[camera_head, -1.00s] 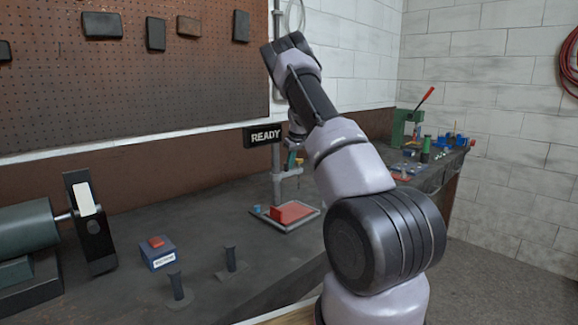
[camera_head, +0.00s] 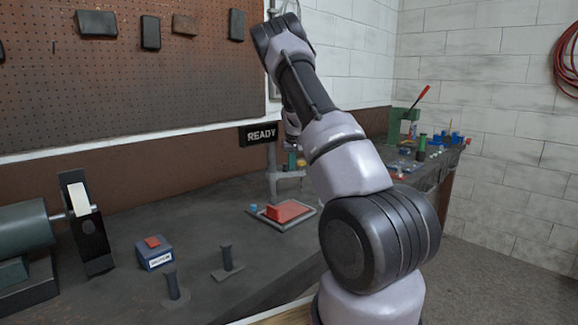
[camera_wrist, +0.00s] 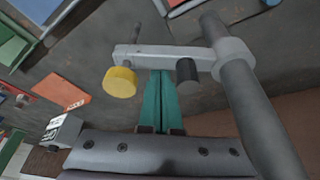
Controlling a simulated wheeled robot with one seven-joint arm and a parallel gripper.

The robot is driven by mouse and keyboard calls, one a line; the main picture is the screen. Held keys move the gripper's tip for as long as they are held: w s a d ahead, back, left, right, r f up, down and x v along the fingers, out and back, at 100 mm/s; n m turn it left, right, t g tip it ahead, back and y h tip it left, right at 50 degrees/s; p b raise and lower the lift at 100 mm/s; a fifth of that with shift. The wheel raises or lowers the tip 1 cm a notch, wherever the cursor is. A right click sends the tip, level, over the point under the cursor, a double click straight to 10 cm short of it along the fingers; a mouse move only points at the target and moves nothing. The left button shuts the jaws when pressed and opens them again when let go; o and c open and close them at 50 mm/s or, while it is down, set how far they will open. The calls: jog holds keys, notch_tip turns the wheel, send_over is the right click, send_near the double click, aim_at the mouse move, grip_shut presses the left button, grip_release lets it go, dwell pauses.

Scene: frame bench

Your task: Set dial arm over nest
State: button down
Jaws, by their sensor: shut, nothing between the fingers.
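The dial arm (camera_wrist: 170,54) is a light grey bar clamped by a collar (camera_wrist: 232,60) to a dark post (camera_wrist: 255,120) in the wrist view. A yellow round dial (camera_wrist: 119,82) is at its left end and a black knob (camera_wrist: 187,70) near the collar. My gripper (camera_wrist: 160,74) has green fingers, shut and empty, with tips at the bar between dial and knob; I cannot tell if they touch it. In the head view the stand (camera_head: 272,172) is behind a grey tray (camera_head: 302,222) with a red block (camera_head: 287,210), likely the nest; my arm hides my gripper.
A READY sign (camera_head: 262,135) is above the stand. A green press (camera_head: 403,126) and small parts are at the far right.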

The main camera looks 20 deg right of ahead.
jog(key=s+m, duration=0.2)
jog(key=shift+s+a+m+h, duration=0.1)
jog(key=shift+a+m+h, duration=0.15)
jog(key=shift+m+h, duration=0.15)
jog(key=shift+s+a+m+g+h, duration=0.3)
jog(key=shift+s+a+m, duration=0.4)
jog(key=shift+m, duration=0.5)
jog(key=shift+s+a+m+g+h, duration=0.3)
jog(key=shift+s+a+m, duration=0.2)
jog(key=shift+s+m, duration=0.55)
jog(key=shift+s+a+m+g+h, duration=0.2)
jog(key=shift+s+a+m+g, duration=0.35)
jog(key=shift+m, duration=0.8)
jog(key=shift+s+a, duration=0.1)
jog(key=shift+a, duration=0.05)
jog(key=w+d, duration=0.1)
jog(key=d, duration=0.3)
jog(key=w+v, duration=0.1)
jog(key=v, duration=0.9)
jog(key=shift+s+a, duration=0.2)
jog(key=shift+s, duration=0.15)
